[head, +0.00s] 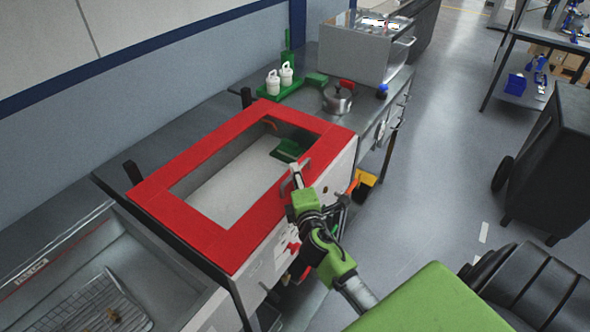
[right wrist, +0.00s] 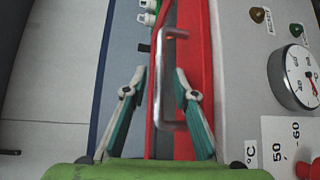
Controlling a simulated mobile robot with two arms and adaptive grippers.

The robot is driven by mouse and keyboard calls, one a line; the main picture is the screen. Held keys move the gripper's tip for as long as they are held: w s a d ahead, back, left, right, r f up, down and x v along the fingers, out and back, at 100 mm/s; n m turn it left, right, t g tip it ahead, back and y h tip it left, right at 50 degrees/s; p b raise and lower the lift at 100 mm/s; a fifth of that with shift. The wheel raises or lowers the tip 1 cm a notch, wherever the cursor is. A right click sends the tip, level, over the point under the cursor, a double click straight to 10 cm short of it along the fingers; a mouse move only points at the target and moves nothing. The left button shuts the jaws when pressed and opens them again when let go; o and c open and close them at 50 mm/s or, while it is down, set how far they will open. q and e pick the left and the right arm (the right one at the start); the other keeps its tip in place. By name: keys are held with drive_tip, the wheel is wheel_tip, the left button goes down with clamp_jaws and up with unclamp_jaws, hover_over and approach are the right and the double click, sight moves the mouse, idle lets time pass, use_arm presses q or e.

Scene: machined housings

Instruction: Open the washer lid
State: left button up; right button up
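The washer is a box with a red-framed lid (head: 187,221) around a clear window, through which a white inside and a green item show. The lid lies flat and shut on the washer body (head: 268,263). Its metal handle (head: 285,184) is at the edge nearest me and also shows in the right wrist view (right wrist: 158,90). My right gripper (head: 297,174) is at the handle. My left gripper is not in view.
A round dial (right wrist: 294,77) and knobs are on the washer's front panel. A kettle (head: 338,98), white bottles (head: 287,74) and a metal box (head: 362,52) stand on the bench behind. A sink (head: 70,280) is at the lower left. The floor at right is partly clear.

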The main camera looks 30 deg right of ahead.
drive_tip(key=shift+x, duration=1.15)
clamp_jaws()
